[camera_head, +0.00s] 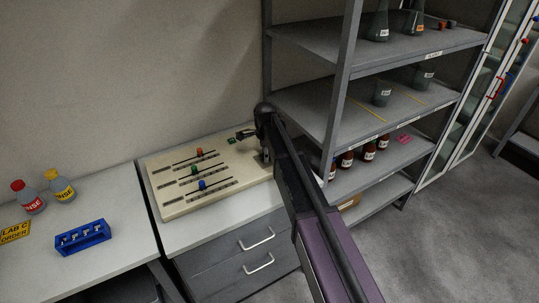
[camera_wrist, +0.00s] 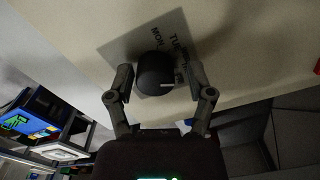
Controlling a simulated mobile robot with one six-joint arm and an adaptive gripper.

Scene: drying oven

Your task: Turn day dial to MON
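The day dial (camera_wrist: 155,72) is a dark round knob in the wrist view. A pale line on it points to the right of the picture. It sits on a grey label plate (camera_wrist: 122,47) with MON and TUE readable; further lettering is partly hidden. My gripper (camera_wrist: 160,75) has its two fingers apart, one on each side of the dial, with visible gaps, so contact does not show. In the head view my gripper (camera_head: 257,143) is at the right end of the beige panel (camera_head: 165,208), and my arm hides the dial there.
The panel carries red (camera_head: 199,152), green (camera_head: 194,170) and blue (camera_head: 202,185) slider knobs. A metal shelf (camera_head: 330,100) with bottles and flasks stands close to the right of my arm. A blue rack (camera_head: 83,237) and two bottles are on the left bench.

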